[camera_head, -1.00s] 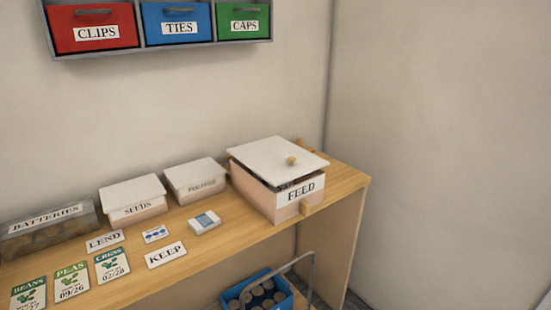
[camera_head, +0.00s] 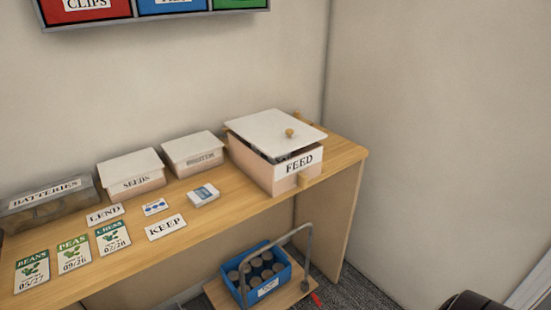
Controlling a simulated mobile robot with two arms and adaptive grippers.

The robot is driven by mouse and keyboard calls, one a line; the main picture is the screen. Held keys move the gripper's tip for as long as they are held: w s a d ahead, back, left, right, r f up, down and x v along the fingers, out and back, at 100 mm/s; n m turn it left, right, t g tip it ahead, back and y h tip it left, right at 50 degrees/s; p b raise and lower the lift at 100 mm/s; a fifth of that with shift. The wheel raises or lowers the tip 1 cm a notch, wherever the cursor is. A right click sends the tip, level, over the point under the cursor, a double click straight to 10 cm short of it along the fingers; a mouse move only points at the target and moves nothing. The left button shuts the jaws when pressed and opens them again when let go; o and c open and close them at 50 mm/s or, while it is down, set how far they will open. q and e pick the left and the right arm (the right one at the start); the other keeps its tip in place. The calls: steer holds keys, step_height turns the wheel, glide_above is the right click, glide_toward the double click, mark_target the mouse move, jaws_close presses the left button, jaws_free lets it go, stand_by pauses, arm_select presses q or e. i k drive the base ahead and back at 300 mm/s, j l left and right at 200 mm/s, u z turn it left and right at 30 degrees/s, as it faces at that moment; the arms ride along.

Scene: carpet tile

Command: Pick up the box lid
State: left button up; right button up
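A white box lid (camera_head: 268,130) with a round wooden knob (camera_head: 290,132) rests on the pink box labelled FEED (camera_head: 283,178), at the right end of the wooden table. The lid sits askew, with a dark gap showing between it and the box's front. Two smaller boxes, SEEDS (camera_head: 140,184) and a second box (camera_head: 198,162) with a label too small to read surely, have white lids on and stand to the left. Neither of my grippers shows in the head view.
The table (camera_head: 235,214) also bears a BATTERIES bin (camera_head: 50,210), LEND and KEEP cards, seed packets and small packs. Below, a blue crate (camera_head: 262,290) of round items sits on a wooden trolley (camera_head: 217,292). A dark rounded object (camera_head: 473,302) shows bottom right. Drawers hang above.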

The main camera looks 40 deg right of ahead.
mark_target(274, 132)
steer(key=i+l, duration=0.1)
steer(key=l, duration=1.2)
